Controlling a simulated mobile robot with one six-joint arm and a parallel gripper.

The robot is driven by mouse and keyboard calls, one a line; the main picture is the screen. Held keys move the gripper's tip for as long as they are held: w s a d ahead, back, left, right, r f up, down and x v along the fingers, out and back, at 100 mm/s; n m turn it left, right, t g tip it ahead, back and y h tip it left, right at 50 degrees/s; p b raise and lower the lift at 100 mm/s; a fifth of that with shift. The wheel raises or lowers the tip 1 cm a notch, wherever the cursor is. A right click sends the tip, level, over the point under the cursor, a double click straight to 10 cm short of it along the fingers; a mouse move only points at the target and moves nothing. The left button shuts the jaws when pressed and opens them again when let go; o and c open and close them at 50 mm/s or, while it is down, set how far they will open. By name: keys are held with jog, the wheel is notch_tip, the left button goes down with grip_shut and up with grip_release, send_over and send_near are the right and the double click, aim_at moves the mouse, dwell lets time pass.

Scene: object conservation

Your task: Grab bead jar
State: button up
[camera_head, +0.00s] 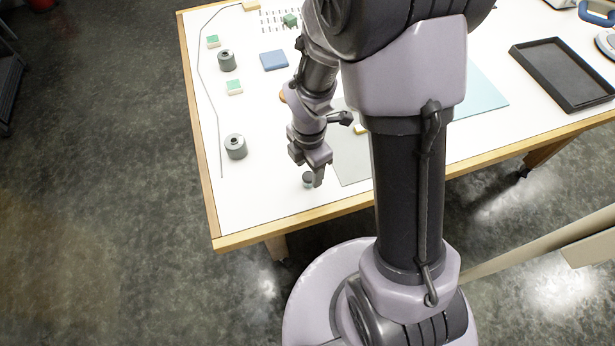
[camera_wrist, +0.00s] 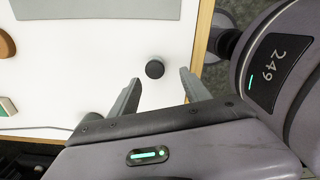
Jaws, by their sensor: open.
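A small jar with a dark round lid, which I take to be the bead jar (camera_head: 307,179), stands on the white table near its front edge. In the wrist view its lid (camera_wrist: 155,69) shows from above, in line with the space between my fingertips. My gripper (camera_head: 314,172) is right at the jar in the head view, with one finger overlapping it. In the wrist view my gripper (camera_wrist: 159,76) is open, one finger on each side of the lid, with gaps visible. I cannot tell how far down the fingers reach beside the jar. The jar's contents are hidden.
A grey mat (camera_head: 350,165) lies right of the jar. Two grey cylinders (camera_head: 235,147) (camera_head: 226,61), green-topped blocks (camera_head: 234,87) and a blue square (camera_head: 273,60) lie to the left and behind. A black tray (camera_head: 562,75) is far right. The table's wooden edge (camera_head: 290,221) is close.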

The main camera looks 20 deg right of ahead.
aim_at(308, 176)
jog(key=f, duration=0.2)
jog(key=f+b, duration=0.1)
jog(key=f, duration=0.1)
jog(key=w+f, duration=0.1)
jog(key=f, duration=0.1)
jog(key=shift+d+f+b, duration=0.1)
jog(key=shift+b, duration=0.2)
jog(key=shift+s, duration=0.1)
grip_shut()
